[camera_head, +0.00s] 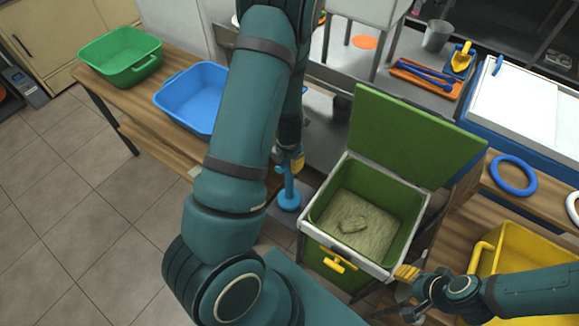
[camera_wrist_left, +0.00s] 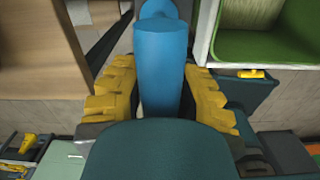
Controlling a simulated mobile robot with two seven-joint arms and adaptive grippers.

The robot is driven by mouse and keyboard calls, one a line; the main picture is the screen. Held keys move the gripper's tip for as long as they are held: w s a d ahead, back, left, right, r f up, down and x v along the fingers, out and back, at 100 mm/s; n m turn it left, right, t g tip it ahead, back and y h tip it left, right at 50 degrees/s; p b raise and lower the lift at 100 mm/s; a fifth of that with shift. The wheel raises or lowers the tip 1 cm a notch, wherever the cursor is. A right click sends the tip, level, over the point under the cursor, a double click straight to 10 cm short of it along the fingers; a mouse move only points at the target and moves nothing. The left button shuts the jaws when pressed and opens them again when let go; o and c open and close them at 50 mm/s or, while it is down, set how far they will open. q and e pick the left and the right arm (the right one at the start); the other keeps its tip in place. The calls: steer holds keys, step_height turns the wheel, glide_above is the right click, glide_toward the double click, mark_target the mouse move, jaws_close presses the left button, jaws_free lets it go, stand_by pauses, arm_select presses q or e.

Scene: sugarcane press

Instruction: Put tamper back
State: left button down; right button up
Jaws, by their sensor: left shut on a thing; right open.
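The blue tamper (camera_head: 288,199) is upright left of the green bin (camera_head: 388,262), with its round foot down. I cannot tell whether the foot touches a surface. My left gripper (camera_head: 292,162) is around the upper part of its handle. In the left wrist view the tamper (camera_wrist_left: 162,75) stands between the yellow fingers of my left gripper (camera_wrist_left: 160,95), which is shut on it. My right gripper (camera_head: 406,274) is open and empty at the bin's front right corner, beside the yellow tub.
The green bin's lid (camera_head: 415,135) stands open, with pale fibrous matter (camera_head: 352,222) inside. A blue tub (camera_head: 190,97) and green tub (camera_head: 120,57) sit on a wooden bench at left. A yellow tub (camera_head: 525,250) and blue ring (camera_head: 513,175) are at right.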

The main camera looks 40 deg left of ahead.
arm_select(q)
steer(key=shift+f, duration=0.85)
steer(key=shift+r, duration=0.1)
steer(key=c, duration=0.8)
jaws_free()
steer(key=shift+c, duration=0.2)
